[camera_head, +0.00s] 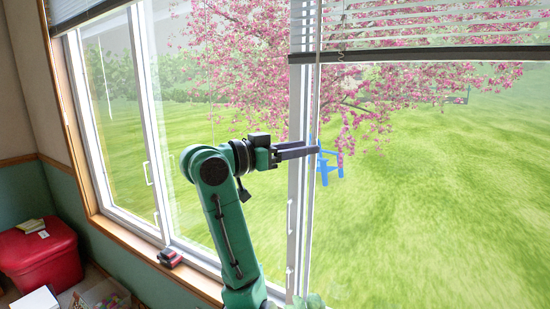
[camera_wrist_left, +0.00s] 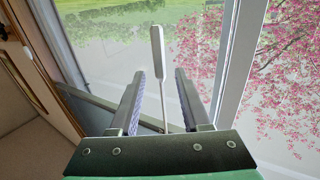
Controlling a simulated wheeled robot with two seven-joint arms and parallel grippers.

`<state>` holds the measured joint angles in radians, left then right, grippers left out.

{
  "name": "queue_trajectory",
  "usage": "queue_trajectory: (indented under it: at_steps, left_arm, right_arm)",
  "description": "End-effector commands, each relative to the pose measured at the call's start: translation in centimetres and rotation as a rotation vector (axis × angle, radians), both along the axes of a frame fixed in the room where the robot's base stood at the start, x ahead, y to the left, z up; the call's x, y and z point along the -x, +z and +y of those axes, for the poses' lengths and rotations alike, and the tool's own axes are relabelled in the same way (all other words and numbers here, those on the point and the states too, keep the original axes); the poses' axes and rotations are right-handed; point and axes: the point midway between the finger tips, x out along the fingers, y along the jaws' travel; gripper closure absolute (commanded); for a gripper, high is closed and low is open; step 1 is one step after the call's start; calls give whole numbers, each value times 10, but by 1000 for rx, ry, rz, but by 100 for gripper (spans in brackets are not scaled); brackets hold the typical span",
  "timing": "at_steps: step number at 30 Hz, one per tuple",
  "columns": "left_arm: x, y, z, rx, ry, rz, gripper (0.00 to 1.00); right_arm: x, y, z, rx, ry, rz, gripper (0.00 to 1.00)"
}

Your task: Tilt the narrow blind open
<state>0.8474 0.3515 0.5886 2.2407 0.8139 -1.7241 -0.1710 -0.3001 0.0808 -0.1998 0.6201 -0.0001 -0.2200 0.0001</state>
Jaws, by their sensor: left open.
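One blind (camera_head: 420,53) hangs at the top right, with a dark bottom rail and the tree showing between its slats. Another blind (camera_head: 80,12) shows at the top left; which is the narrow one I cannot tell for sure. My left gripper (camera_head: 318,149) is in front of the window, its fingers pointing right, below the left end of the right blind. In the left wrist view a pale wand (camera_wrist_left: 157,50) with a thicker end stands between the open fingers (camera_wrist_left: 160,75), with a gap on both sides. My right gripper is out of view.
White window frames (camera_head: 298,110) stand close beside the gripper. A wooden sill (camera_head: 130,238) runs below, with a small red and dark object (camera_head: 170,257) on it. A red stool (camera_head: 38,260) stands at the lower left. Lawn and a pink tree lie outside.

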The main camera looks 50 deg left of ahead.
Motion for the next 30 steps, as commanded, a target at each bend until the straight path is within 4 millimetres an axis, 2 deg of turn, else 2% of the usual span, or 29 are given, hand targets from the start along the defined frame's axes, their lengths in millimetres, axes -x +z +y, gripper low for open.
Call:
queue_trajectory:
  at_steps: [1, 6, 9, 12, 30]
  left_arm:
    - [15, -5, 4, -5, 6, -6, 53]
    - [66, -4, 14, -4, 7, -5, 53]
    - [87, -3, 18, -2, 5, -4, 53]
    - [100, -2, 20, -1, 3, -2, 53]
    - [104, 0, 20, 0, 1, 0, 53]
  right_arm:
    - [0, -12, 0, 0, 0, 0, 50]
    - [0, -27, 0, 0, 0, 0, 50]
    - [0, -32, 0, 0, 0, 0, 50]
    - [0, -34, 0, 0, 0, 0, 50]
    - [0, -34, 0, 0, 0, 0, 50]
